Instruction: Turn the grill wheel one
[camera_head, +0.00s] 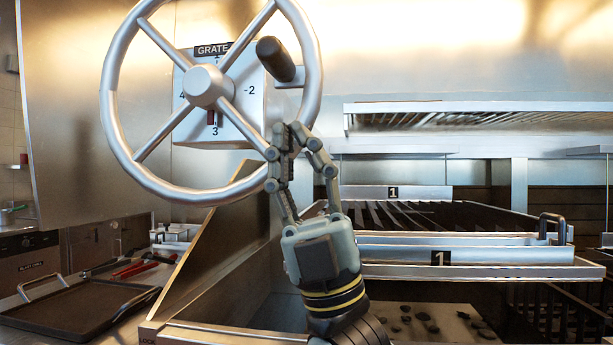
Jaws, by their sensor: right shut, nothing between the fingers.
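The grill wheel (119,135) is a large silver ring with four spokes and a round hub, upright at the upper left. A dark handle knob (275,59) sticks out from its upper right rim. Behind the hub is a plate marked GRATE (212,49) with numbers and a red pointer near the 3. My right gripper (286,130) reaches up from below, its fingertips at the wheel's lower right rim, below the knob. It is shut with nothing in it. I cannot tell whether it touches the rim. My left gripper is not in view.
The grill grate (430,216) marked 1 lies at the right, with a metal front ledge (470,256) and a handle. A slanted metal side wall (215,245) stands left of my right arm. A dark tray (75,308) and red-handled tools (135,268) lie at the lower left.

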